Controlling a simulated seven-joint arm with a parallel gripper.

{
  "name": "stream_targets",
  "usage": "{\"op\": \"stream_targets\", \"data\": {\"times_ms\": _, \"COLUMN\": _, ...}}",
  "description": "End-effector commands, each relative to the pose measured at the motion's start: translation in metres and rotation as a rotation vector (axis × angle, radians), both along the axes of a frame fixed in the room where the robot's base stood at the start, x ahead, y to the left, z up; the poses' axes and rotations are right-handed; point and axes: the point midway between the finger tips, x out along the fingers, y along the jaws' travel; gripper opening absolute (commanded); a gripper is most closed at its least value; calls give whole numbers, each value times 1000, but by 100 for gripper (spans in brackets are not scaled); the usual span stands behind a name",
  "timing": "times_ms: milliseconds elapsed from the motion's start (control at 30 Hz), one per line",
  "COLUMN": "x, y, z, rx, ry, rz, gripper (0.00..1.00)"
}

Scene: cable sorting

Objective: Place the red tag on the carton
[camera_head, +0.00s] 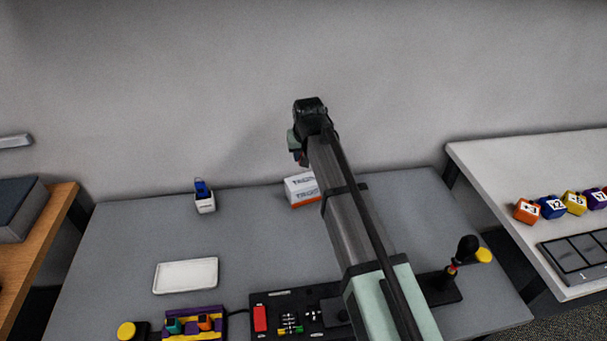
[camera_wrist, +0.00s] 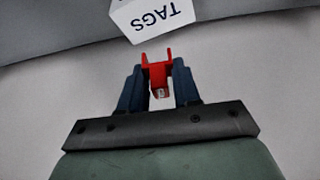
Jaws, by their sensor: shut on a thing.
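My gripper (camera_wrist: 160,85) is shut on the red tag (camera_wrist: 159,72), a small forked red piece held upright between its two dark blue fingers in the wrist view. In the head view my gripper (camera_head: 299,158) is small and partly hidden by my arm, above and apart from the table. The carton (camera_head: 302,188), white with an orange lower edge and dark lettering, stands just below it on the table; my arm covers its right side.
The wrist view shows a white box lettered TAGS (camera_wrist: 153,18), cut by the top edge. A small white holder (camera_head: 205,204) with a blue piece (camera_head: 201,188) stands left. A white tray (camera_head: 186,275) and a black control panel (camera_head: 290,313) lie nearer. The wall rises close behind.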

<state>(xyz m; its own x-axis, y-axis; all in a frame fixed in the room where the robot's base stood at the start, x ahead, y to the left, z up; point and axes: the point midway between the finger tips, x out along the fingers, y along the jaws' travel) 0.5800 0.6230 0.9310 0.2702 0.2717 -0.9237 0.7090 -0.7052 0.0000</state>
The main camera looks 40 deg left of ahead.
Motion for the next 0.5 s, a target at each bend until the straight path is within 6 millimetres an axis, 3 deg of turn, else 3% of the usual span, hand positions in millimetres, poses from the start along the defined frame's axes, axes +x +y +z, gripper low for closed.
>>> {"op": "stream_targets", "data": {"times_ms": 200, "x": 0, "y": -1, "z": -33, "rx": -2, "ry": 1, "rz": -2, "gripper": 4}}
{"op": "stream_targets", "data": {"times_ms": 500, "x": 0, "y": -1, "z": -56, "rx": -2, "ry": 2, "rz": -3, "gripper": 4}}
